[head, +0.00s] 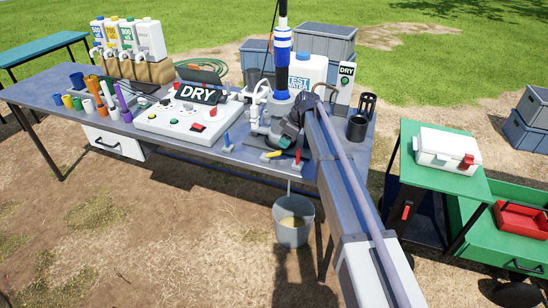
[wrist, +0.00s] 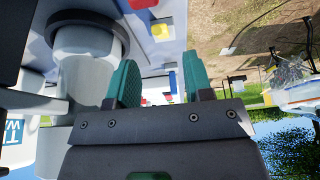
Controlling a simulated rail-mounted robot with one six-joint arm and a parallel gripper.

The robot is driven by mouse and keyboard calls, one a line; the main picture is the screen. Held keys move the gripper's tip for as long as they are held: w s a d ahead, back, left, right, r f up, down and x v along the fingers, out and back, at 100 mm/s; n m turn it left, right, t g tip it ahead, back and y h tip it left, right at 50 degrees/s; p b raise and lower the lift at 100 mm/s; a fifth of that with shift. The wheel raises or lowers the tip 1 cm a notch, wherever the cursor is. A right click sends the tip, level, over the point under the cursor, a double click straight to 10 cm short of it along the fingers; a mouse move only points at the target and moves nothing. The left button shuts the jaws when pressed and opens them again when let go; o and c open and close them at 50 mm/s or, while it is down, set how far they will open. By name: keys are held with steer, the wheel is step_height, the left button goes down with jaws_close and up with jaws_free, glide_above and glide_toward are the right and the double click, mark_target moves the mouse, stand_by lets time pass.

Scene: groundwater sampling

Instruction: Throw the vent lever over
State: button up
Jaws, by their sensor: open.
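Several small levers stand at the front of the bench: a blue one (head: 227,141), a yellow one (head: 273,154) lying low, and an upright red one (head: 298,156). I cannot tell which is the vent lever. My gripper (head: 287,139) is low over the bench, beside the white pipework (head: 257,120) and close to the yellow lever; my arm hides part of it. In the wrist view, its teal fingers (wrist: 165,85) are apart with nothing held between them. Beyond them show a yellow part (wrist: 161,29) and a red part (wrist: 142,4). A white pipe (wrist: 85,62) stands beside the fingers.
A white control panel with a DRY sign (head: 199,94) is left of the gripper. A black cup (head: 357,128) stands right of my arm. A bucket (head: 293,221) hangs below the bench front. A green cart (head: 410,165) is to the right.

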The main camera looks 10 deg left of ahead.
mark_target(279, 152)
steer(key=b+x, duration=0.6)
steer(key=x, duration=0.2)
steer(key=shift+f+b, duration=0.35)
steer(key=shift+a+r, duration=0.1)
steer(key=shift+r, duration=0.05)
jaws_close()
